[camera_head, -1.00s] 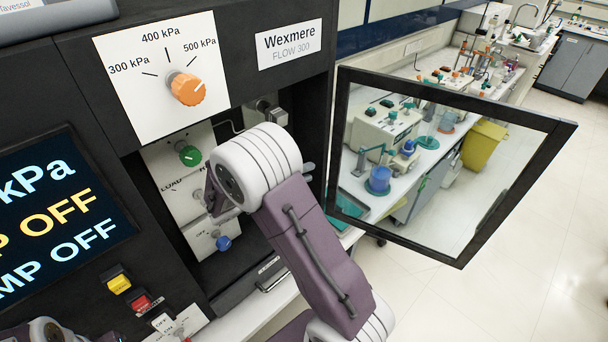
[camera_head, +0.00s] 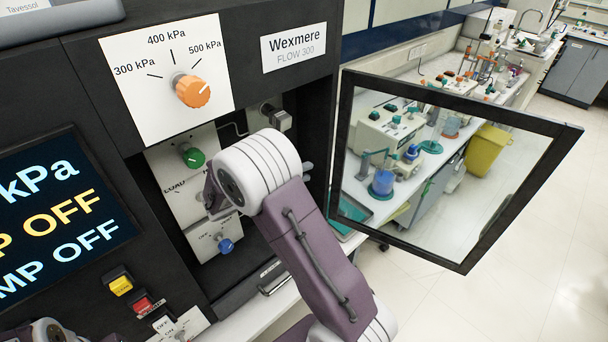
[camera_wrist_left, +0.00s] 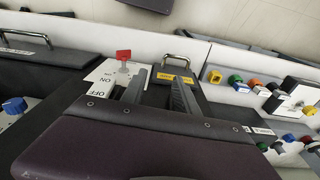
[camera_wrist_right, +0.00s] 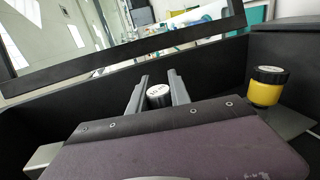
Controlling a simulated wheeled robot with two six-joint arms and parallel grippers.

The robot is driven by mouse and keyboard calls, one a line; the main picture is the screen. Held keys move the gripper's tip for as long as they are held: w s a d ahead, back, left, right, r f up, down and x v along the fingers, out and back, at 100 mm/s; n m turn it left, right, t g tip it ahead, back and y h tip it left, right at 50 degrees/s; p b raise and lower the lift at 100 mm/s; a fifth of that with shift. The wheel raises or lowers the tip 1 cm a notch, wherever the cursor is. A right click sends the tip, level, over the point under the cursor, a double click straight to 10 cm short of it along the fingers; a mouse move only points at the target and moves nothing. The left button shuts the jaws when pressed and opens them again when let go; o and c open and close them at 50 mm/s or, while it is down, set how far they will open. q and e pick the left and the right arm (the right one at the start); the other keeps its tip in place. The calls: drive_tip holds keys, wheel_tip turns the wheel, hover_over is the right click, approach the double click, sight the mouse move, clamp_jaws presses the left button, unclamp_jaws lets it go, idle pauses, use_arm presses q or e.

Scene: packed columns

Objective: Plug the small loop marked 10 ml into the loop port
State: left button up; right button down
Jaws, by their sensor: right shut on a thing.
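My right gripper (camera_wrist_right: 159,78) is shut on a small dark cylinder (camera_wrist_right: 158,96) with a pale, marked top. The marking is too small to read, so I cannot tell whether it says 10 ml. In the head view my right arm reaches into the open cabinet bay, and its wrist hides most of the gripper and the held piece. A panel lettered "LOAD" (camera_head: 172,172) with a green knob is behind the wrist. I cannot make out the loop port. My left gripper (camera_wrist_left: 160,78) is open and empty above the bench front, near a red switch (camera_wrist_left: 123,57).
A yellow cylinder with a black cap (camera_wrist_right: 264,93) stands right of my right gripper. The glazed door (camera_head: 350,150) stands open right of the arm. A blue knob (camera_head: 225,246) is below the wrist, and an orange dial (camera_head: 192,91) is above the bay.

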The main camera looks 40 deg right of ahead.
drive_tip(key=shift+w, duration=0.7)
drive_tip(key=c, duration=1.2)
unclamp_jaws()
drive_tip(key=shift+o, duration=0.4)
drive_tip(key=shift+w+a, duration=0.1)
drive_tip(key=b+v, duration=0.2)
drive_tip(key=v, duration=0.5)
drive_tip(key=shift+a, duration=0.25)
